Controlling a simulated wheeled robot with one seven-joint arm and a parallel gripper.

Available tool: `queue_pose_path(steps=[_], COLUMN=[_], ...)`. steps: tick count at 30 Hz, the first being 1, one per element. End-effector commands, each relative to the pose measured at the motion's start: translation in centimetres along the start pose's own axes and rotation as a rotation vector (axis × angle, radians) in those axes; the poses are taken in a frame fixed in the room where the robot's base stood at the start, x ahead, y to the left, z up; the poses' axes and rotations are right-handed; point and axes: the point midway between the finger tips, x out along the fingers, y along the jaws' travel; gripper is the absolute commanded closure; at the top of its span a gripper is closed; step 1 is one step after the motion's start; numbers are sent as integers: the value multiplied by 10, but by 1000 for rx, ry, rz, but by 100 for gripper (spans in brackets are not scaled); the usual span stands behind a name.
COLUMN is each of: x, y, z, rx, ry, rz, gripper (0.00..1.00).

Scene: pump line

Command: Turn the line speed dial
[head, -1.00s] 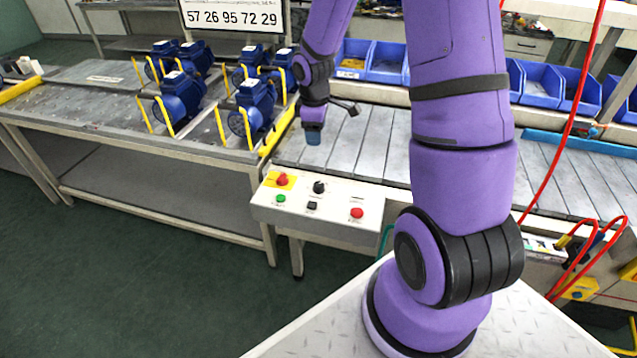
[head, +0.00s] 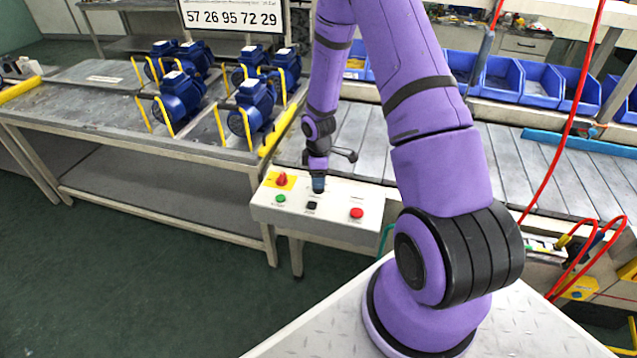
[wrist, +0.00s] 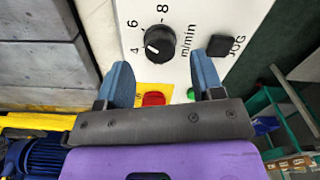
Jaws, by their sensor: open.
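The line speed dial (wrist: 160,43) is a round black knob with a white pointer line on a white panel. In the wrist view it has the marks 4, 6 and 8 around it and "m/min" beside it. The pointer lies toward the 4. In the head view the dial is hidden behind my gripper (head: 318,187), which is over the control panel (head: 345,228). My gripper also shows in the wrist view (wrist: 162,78), with its two blue fingers apart and nothing between the tips. The dial is just beyond the fingertips, nearer the left finger in that view.
A red switch on a yellow plate (head: 282,180), a green button (head: 280,198), a black JOG button (wrist: 221,46) and a red button (head: 357,213) sit close around. Blue pumps (head: 181,98) stand on the left bench. A roller conveyor (head: 372,150) runs behind.

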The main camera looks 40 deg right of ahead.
Motion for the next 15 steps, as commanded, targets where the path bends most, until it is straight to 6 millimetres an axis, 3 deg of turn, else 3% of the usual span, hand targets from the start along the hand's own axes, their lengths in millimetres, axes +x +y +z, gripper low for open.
queue_pose_path(steps=[6, 15], x=[25, 33], y=[0, 0], z=[0, 0], rx=[0, 0], ry=[0, 0], rz=[0, 1], gripper=[39, 39])
